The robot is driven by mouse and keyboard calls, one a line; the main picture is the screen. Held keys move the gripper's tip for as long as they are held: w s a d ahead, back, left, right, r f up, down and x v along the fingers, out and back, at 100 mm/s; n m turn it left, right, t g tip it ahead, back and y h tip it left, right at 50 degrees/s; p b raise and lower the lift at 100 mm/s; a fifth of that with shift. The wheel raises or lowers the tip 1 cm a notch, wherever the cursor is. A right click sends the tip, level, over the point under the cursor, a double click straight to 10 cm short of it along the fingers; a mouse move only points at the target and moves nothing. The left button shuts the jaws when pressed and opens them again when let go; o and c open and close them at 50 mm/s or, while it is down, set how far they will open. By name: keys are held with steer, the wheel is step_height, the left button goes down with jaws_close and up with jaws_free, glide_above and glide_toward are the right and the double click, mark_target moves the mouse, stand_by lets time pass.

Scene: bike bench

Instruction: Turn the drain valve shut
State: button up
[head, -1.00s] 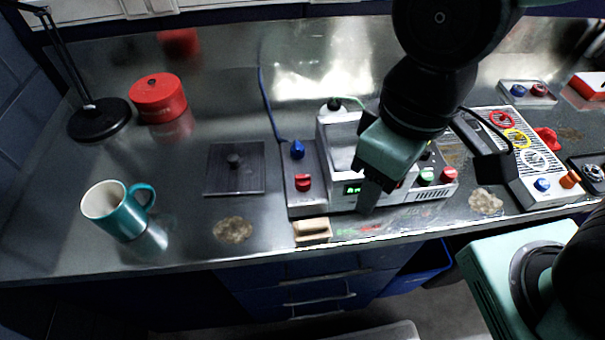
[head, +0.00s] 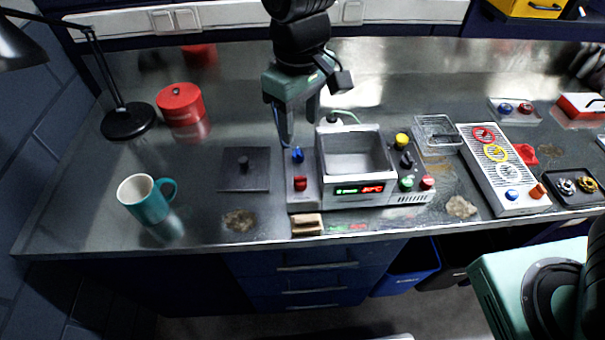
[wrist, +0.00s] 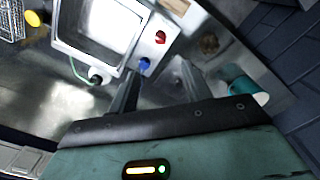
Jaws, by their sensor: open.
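A bench-top tank unit (head: 355,153) with an open basin has a grey side panel at its left. The panel carries a blue knob (head: 297,155) behind a red knob (head: 300,184). No readable label shows which one is the drain valve. The wrist view also shows the blue knob (wrist: 144,64) and the red knob (wrist: 160,37). My gripper (head: 298,134) is open and empty, its fingers pointing down just behind and above the blue knob. I see no contact with either knob. In the wrist view, the knobs lie beyond my fingertips (wrist: 162,80).
A dark square plate with a knob (head: 243,180) lies left of the unit. A teal mug (head: 148,203), red tin (head: 181,104) and black lamp (head: 127,121) stand further left. A small tan block (head: 307,225) lies in front of the panel. A light switch box (head: 505,170) is at the right.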

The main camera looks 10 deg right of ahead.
mark_target(301, 178)
step_height(301, 178, down, 16)
steer(key=p, duration=0.3)
steer(key=shift+p, duration=0.35)
steer(key=c, duration=1)
